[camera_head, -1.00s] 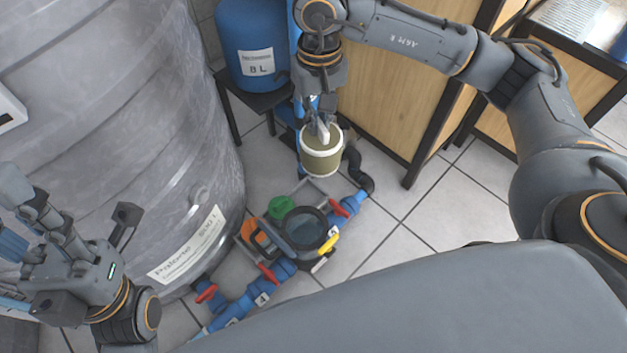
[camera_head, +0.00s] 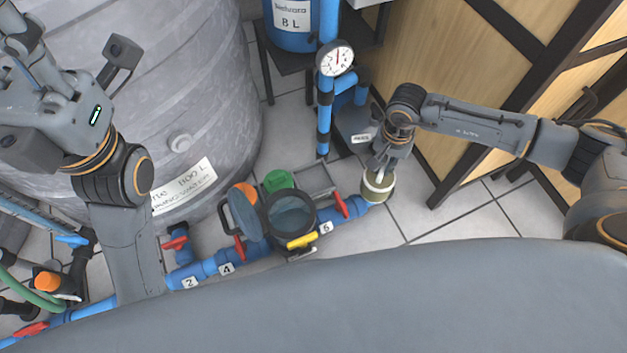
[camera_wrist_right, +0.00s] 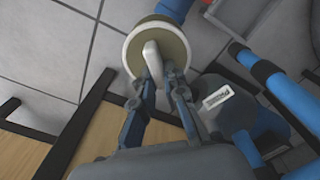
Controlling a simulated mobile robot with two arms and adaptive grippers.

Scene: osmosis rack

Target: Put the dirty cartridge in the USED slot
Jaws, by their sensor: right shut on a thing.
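The dirty cartridge (camera_head: 378,190) is an olive-yellow cylinder with a pale rim and a white grip on top. My right gripper (camera_head: 382,166) is shut on that grip and holds the cartridge over the floor, right of the blue pipe's end. In the right wrist view the cartridge (camera_wrist_right: 172,42) sits beyond the fingertips (camera_wrist_right: 152,72), which pinch the white grip. My left gripper (camera_head: 45,95) is at the upper left in front of the tank; its fingertips are not clear. I cannot make out a slot labelled USED.
A round dark open housing (camera_head: 292,213) stands near the blue pipe (camera_head: 215,265), with red valve handles. Beside it are a green round part (camera_head: 279,181) and a grey frame (camera_head: 318,180). A pressure gauge (camera_head: 335,58) stands behind. Wooden panels (camera_head: 440,80) border the right; floor tiles (camera_head: 455,215) are clear.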

